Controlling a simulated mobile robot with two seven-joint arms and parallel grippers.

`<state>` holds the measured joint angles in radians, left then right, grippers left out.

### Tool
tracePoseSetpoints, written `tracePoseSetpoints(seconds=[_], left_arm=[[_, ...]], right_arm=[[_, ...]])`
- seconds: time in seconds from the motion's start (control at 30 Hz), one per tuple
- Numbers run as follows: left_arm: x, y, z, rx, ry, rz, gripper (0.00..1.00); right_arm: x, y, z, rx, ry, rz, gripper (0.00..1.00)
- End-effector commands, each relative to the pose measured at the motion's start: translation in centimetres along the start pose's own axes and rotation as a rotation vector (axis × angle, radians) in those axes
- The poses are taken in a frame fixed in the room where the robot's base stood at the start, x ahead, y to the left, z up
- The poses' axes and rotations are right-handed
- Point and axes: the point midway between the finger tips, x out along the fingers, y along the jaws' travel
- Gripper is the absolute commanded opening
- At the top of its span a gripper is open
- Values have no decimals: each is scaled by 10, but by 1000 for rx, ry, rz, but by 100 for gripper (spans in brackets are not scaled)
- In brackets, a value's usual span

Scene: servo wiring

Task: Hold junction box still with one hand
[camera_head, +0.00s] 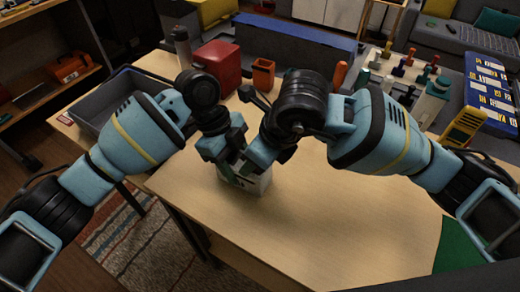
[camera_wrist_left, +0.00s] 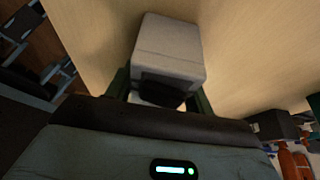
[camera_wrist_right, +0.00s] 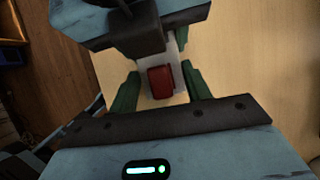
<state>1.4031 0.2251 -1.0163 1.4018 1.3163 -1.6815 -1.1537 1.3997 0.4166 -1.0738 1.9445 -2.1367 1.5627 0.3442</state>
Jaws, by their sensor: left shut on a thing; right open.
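The junction box (camera_head: 262,183) is a small pale box standing on the wooden table, partly hidden by both grippers in the head view. My left gripper (camera_head: 230,168) is shut on it; in the left wrist view the box (camera_wrist_left: 168,42) sits between the green fingers, with a dark round part on its near face. My right gripper (camera_wrist_right: 160,90) is open at the same box, its green fingers on either side of a red part (camera_wrist_right: 160,82) on the pale box. Whether the right fingers touch the box cannot be told.
A grey bin (camera_head: 95,122) stands at the left edge. A red container (camera_head: 218,66) and an orange cup (camera_head: 263,74) stand at the back. A yellow meter (camera_head: 463,127) and a green mat (camera_head: 458,248) are on the right. The table's front middle is clear.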

Motion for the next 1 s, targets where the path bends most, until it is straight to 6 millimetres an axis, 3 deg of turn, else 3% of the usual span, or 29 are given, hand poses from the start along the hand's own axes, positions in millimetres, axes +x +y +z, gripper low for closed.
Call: tracePoseSetpoints(seconds=[0.27,0.63,0.67,0.8,1.0], left_arm=[[-1,0,0,1,0,-1,23],[-1,0,0,1,0,-1,23],[-1,0,0,1,0,-1,23],[-1,0,0,0,0,-1,23],[-1,0,0,0,0,-1,23]], right_arm=[[1,0,0,0,0,0,48],[1,0,0,0,0,0,1],[1,0,0,0,0,0,18],[1,0,0,0,0,0,0],[0,0,0,0,0,0,0]])
